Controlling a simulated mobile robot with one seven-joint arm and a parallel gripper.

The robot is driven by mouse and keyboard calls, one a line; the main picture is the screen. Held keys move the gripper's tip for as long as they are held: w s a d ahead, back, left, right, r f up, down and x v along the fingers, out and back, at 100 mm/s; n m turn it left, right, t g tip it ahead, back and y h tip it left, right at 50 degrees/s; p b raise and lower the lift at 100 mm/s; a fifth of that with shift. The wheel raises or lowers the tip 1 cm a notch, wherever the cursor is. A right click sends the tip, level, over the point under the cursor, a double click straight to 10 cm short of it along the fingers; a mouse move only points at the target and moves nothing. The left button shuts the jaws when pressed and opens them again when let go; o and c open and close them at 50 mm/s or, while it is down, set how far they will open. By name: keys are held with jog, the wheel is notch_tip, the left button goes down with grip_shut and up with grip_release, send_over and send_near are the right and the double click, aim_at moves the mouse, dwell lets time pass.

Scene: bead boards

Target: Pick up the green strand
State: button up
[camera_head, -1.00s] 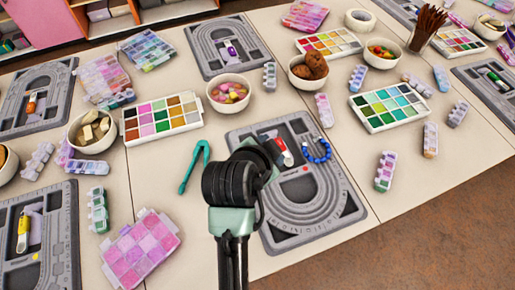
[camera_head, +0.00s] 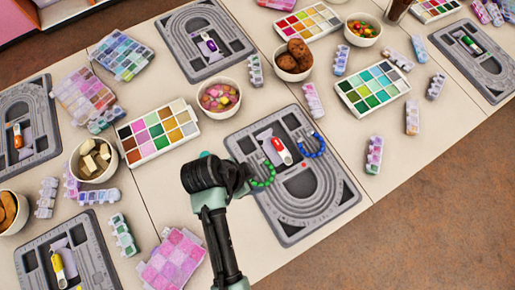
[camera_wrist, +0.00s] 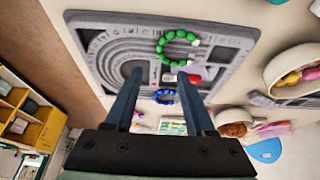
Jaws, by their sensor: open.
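The green strand (camera_head: 264,179) lies curved on the left part of a grey bead board (camera_head: 290,232), close to the dark end of my arm, which may cover part of it. In the wrist view the green strand (camera_wrist: 177,35) is a beaded arc with pale ends, beyond my fingertips. My gripper (camera_wrist: 160,75) is open, its two fingers apart with nothing held between them. In the head view my wrist hides the fingers. A blue strand (camera_head: 313,147) lies on the same board to the right; it also shows in the wrist view (camera_wrist: 164,97).
A red-and-white tool (camera_head: 281,151) lies on the board between the strands. A bowl of colourful pieces (camera_head: 219,98) and a bead palette (camera_head: 157,132) stand behind and left. A pink bead case (camera_head: 172,262) lies in front left.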

send_over(266, 183)
jog(key=s+a, duration=0.1)
jog(key=a, duration=0.1)
notch_tip(266, 183, down, 5)
jog(key=shift+s+d+f, duration=0.1)
jog(key=shift+x, duration=2.6)
jog(key=shift+s+f, duration=0.1)
jog(key=shift+s, duration=0.05)
grip_shut()
